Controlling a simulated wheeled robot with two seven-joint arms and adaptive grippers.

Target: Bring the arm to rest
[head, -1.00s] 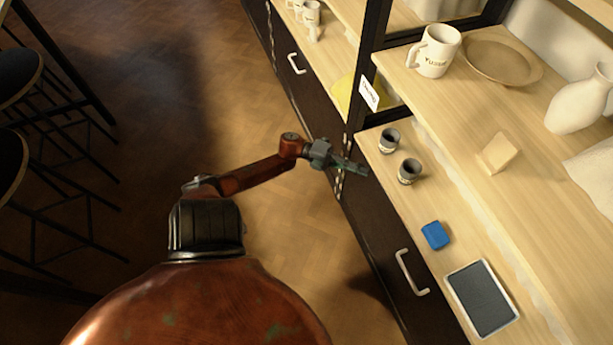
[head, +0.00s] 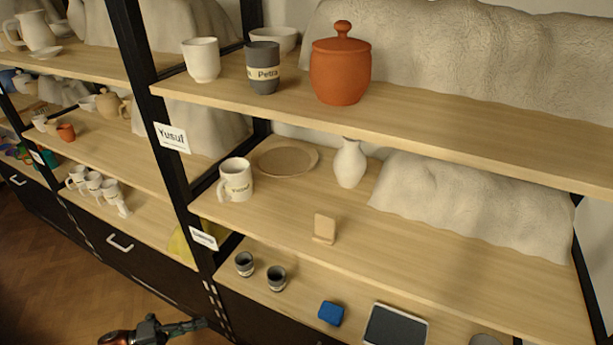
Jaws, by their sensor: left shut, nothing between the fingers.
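My left gripper (head: 186,325) shows at the bottom of the head view, left of centre. It is shut and empty. It is in front of the dark drawer fronts under the shelves, apart from the items on the lowest shelf. Only the end of the left arm shows at the bottom edge; the rest of it is out of view. My right gripper is not in view.
On the lowest shelf stand two small dark cups (head: 276,278), a blue block (head: 330,313) and a dark tray (head: 395,326). Above are a white mug (head: 235,181), a white vase (head: 349,163) and a lidded orange jar (head: 340,66). Open floor (head: 40,280) lies at lower left.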

